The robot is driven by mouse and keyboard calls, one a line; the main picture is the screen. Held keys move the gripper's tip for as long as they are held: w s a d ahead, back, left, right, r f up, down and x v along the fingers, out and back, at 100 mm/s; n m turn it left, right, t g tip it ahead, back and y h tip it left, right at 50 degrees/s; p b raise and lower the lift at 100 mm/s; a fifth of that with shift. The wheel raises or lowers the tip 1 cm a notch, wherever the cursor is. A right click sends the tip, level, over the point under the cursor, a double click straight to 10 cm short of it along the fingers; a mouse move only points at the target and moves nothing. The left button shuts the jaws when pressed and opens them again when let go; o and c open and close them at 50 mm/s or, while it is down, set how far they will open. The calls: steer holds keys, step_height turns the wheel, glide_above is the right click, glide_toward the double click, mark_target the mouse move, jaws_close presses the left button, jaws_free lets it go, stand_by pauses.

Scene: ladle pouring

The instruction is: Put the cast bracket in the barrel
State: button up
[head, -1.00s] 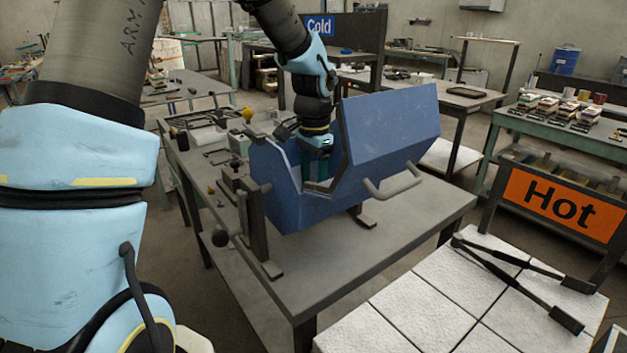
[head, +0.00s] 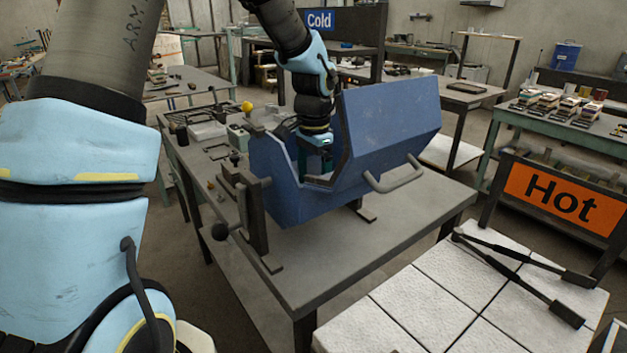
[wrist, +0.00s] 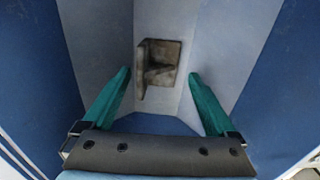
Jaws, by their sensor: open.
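The barrel (head: 290,196) is a blue, many-sided drum on a stand on the grey table, with its opening facing up. The cast bracket (wrist: 160,62) is a brown-grey angled piece with a rib. In the wrist view it lies inside the barrel, against the pale inner walls. My gripper (head: 316,165) points down into the barrel's opening. In the wrist view its two green fingers are spread wide and empty, with the bracket beyond and between their tips. The barrel wall hides the bracket in the head view.
The table (head: 390,228) has free room in front of the barrel. White tiles with black tongs (head: 520,275) lie at right, by an orange Hot sign (head: 563,195).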

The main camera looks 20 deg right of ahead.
step_height(320, 180, up, 13)
steer(key=b, duration=0.1)
stand_by(0.6)
steer(key=shift+r, duration=0.1)
